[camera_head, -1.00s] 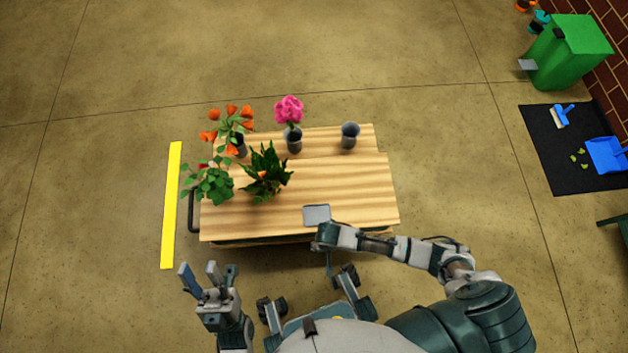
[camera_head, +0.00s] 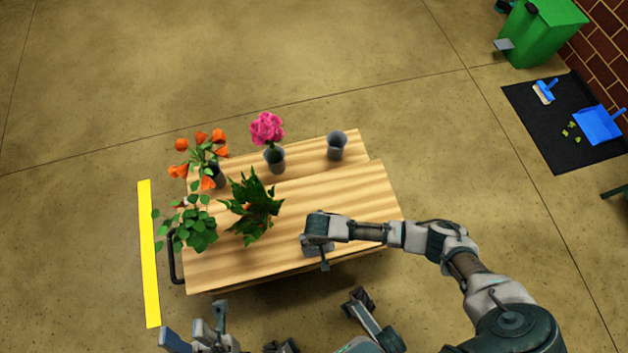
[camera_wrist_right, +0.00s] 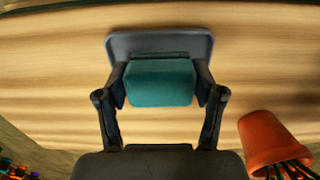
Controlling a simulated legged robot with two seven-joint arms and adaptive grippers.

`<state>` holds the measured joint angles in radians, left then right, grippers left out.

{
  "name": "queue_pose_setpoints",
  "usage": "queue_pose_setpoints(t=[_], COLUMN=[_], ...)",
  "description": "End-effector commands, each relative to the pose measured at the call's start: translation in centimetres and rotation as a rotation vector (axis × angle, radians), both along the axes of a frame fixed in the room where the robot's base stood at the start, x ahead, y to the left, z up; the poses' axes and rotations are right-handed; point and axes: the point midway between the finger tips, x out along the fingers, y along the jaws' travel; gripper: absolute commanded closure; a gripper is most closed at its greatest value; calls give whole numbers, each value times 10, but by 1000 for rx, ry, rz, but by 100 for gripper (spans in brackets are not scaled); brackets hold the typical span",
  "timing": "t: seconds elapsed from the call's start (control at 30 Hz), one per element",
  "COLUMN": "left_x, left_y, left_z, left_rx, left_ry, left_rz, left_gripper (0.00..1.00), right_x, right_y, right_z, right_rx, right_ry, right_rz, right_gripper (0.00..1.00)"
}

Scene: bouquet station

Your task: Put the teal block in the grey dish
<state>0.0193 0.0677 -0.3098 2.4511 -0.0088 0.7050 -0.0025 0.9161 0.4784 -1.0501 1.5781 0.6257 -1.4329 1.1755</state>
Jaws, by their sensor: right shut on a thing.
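The teal block (camera_wrist_right: 160,82) is between the two fingers of my right gripper (camera_wrist_right: 160,88) in the right wrist view. The grey dish (camera_wrist_right: 160,43) lies on the wooden table top just beyond the block, which overlaps its near part in that view. Whether the block touches the dish I cannot tell. In the head view my right gripper (camera_head: 318,245) is over the dish (camera_head: 308,252) and mostly covers it; the block is hidden there. My left gripper (camera_head: 196,330) is at the bottom edge, off the table, with its fingers spread and empty.
The table (camera_head: 345,205) holds a leafy plant (camera_head: 252,207), orange flowers (camera_head: 205,155), a pink flower (camera_head: 267,128) and an empty grey vase (camera_head: 336,146). An orange pot (camera_wrist_right: 265,140) shows right of the gripper in the wrist view. A yellow floor strip (camera_head: 149,255) runs left.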

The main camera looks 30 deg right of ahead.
Motion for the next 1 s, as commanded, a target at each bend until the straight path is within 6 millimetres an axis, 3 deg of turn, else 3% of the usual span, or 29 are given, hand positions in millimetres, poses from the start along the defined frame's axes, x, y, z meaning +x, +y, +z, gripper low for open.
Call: queue_pose_setpoints(t=[0.23,0.27,0.33,0.37,0.73,0.8,0.87,1.0], left_x=[0,2,3,3,2,0,-4,-21], left_y=[0,0,0,0,0,0,1,3], left_z=[1,0,-1,-1,1,10,6,15], left_rx=[0,0,0,0,0,-1,-1,-5], left_ry=[1,3,4,4,-1,-12,17,32], left_rz=[-1,-1,0,-1,0,0,2,1], left_gripper=[60,60,60,60,60,60,60,60], right_x=[0,0,0,0,1,2,3,4], right_y=[0,0,0,0,0,0,0,0], right_z=[0,0,0,0,4,14,26,62], right_rx=[0,0,0,0,-1,-1,0,1], right_ry=[0,0,-1,-1,-2,-6,-8,-14], right_rz=[-1,-1,-1,-1,0,0,0,-1], right_gripper=[76,27,10,7,7,7,7,7])
